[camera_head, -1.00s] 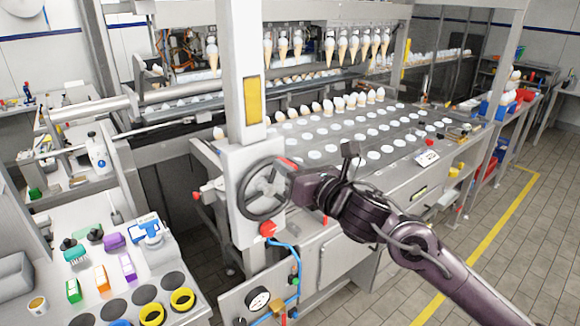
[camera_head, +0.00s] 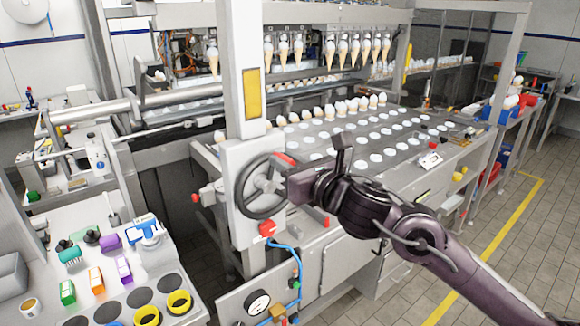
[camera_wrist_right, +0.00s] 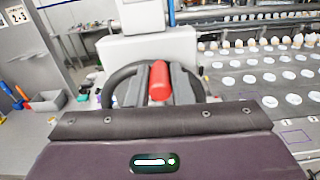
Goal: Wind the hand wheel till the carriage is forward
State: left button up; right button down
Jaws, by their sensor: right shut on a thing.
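The dark hand wheel (camera_head: 243,189) is on the side of a white box (camera_head: 236,160) at the machine's front corner. Its red handle (camera_head: 285,159) is at the upper right of the rim. My right gripper (camera_head: 287,172) is at this handle, coming from the right. In the right wrist view the red handle (camera_wrist_right: 159,80) stands between my two fingers, which are shut on it, with the wheel rim (camera_wrist_right: 112,82) behind. A row of hanging cones (camera_head: 343,52) is at the back of the machine; I cannot tell which part is the carriage. My left gripper is not in view.
A white post (camera_head: 241,65) rises above the wheel box. A red knob (camera_head: 267,228) and blue hose are just below the wheel. A plate with white discs (camera_head: 357,138) and standing cones lies behind my right arm. A side table (camera_head: 95,268) at left holds coloured items.

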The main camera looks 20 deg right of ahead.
jog(key=a+n+b, duration=0.1)
jog(key=n+b, duration=0.1)
jog(key=shift+s+a+b, duration=0.35)
jog(key=shift+a+b, duration=0.05)
jog(key=c, duration=1.7)
grip_release()
jog(key=shift+c, duration=0.2)
jog(key=o, duration=0.4)
jog(key=shift+a+r, duration=0.1)
jog(key=shift+a, duration=0.05)
jog(key=shift+o, duration=0.2)
